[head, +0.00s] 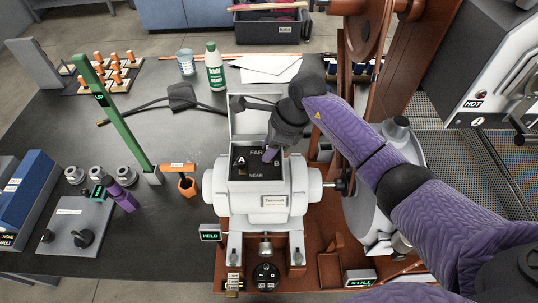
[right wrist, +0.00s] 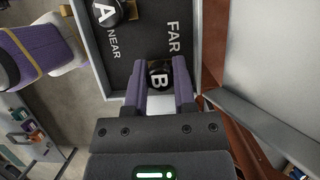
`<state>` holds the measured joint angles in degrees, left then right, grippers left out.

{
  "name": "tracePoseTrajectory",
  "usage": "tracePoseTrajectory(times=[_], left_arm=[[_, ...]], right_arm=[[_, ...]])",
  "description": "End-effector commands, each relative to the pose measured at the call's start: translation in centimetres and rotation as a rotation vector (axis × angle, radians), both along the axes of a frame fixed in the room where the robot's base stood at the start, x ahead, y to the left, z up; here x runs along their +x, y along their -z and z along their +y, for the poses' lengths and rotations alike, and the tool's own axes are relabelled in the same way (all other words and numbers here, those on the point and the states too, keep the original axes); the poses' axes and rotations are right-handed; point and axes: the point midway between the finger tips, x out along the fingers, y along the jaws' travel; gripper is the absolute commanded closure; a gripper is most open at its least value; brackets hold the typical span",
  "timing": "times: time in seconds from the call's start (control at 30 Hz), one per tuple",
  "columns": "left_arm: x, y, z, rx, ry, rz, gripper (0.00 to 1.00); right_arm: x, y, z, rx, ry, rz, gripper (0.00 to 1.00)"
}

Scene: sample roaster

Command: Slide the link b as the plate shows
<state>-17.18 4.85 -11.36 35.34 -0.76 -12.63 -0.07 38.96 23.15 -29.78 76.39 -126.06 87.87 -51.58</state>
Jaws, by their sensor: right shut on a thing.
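In the head view a black panel (head: 241,175) marked FAR, NEAR, A and B sits on top of the white machine (head: 240,200). The round knob lettered A (head: 241,160) is at the panel's left; it also shows in the right wrist view (right wrist: 103,12), by the word NEAR. My right gripper (head: 270,156) is down over the panel's B side. In the right wrist view its purple fingers (right wrist: 158,88) are shut around the knob lettered B (right wrist: 158,78), closer to the word FAR than to NEAR. My left gripper is not in view.
A green post (head: 125,125) marked UP and an orange holder (head: 187,183) stand left of the machine. Small displays read HELD (head: 210,233) and STILL (head: 360,278). The dark tabletop is clear around the black tool (head: 182,97).

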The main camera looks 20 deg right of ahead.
Motion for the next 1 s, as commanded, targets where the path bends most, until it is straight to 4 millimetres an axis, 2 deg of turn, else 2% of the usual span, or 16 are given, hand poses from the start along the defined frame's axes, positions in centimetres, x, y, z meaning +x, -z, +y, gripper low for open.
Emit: tracePoseTrajectory(times=[0.3,0.33,0.47,0.87,1.0], left_arm=[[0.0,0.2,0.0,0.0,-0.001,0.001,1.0],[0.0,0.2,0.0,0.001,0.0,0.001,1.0],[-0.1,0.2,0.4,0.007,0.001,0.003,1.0],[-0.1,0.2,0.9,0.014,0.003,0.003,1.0],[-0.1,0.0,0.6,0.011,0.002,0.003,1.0]], right_arm=[[0.4,0.0,-0.2,-0.003,0.007,-0.009,1.0],[0.4,0.0,-0.2,-0.003,0.007,-0.009,0.61],[0.3,0.0,-0.2,-0.002,0.005,-0.007,0.33],[0.3,0.1,-0.1,-0.002,0.005,-0.005,0.31],[0.2,-1.2,-0.7,-0.003,0.005,-0.008,0.31]])
